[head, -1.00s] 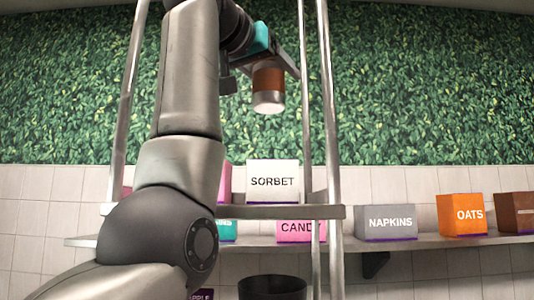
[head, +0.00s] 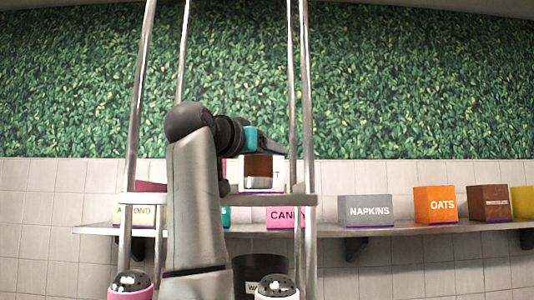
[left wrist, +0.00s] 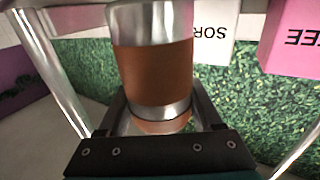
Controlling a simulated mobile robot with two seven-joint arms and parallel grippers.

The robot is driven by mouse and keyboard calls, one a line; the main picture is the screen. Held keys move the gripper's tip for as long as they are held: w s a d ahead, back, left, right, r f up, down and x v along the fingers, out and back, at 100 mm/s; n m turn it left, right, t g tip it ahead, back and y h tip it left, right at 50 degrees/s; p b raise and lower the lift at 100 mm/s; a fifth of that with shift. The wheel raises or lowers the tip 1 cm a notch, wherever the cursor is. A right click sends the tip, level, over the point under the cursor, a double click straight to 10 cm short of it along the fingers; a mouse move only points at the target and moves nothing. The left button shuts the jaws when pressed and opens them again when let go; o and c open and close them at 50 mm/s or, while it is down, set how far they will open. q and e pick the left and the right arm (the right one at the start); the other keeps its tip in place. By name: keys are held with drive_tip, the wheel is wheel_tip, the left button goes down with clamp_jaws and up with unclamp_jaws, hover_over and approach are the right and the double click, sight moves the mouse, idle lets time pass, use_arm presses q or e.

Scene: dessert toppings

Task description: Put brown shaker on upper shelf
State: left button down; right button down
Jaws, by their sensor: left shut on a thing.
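The brown shaker (head: 258,169) has a brown band and a silver end. My left gripper (head: 264,150) is shut on it, seen from the head just above the front edge of the upper shelf (head: 300,200), in front of the sorbet box. The silver end shows at the bottom there. I cannot tell whether it touches the shelf. In the left wrist view the shaker (left wrist: 152,75) sits between the fingers of the left gripper (left wrist: 158,112), its silver end pointing away. My right gripper is not in view.
Metal posts (head: 306,100) frame the shelf. A SORBET box (left wrist: 209,38) and a pink box (left wrist: 292,40) stand near the shaker. A lower wall shelf holds CANDY (head: 284,217), NAPKINS (head: 366,210) and OATS (head: 436,205) boxes. Pink (head: 130,286) and white (head: 276,287) shakers are at the front.

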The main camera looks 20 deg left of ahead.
use_arm(q)
drive_tip(key=shift+s+d+f, duration=0.15)
drive_tip(key=shift+s+d, duration=0.05)
drive_tip(key=shift+w+a+f, duration=0.15)
drive_tip(key=shift+w+a, duration=0.05)
drive_tip(key=shift+w, duration=0.05)
drive_tip(key=shift+f, duration=0.15)
drive_tip(key=shift+c, duration=0.2)
unclamp_jaws()
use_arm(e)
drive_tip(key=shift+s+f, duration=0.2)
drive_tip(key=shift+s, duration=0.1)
use_arm(q)
drive_tip(key=shift+s, duration=0.1)
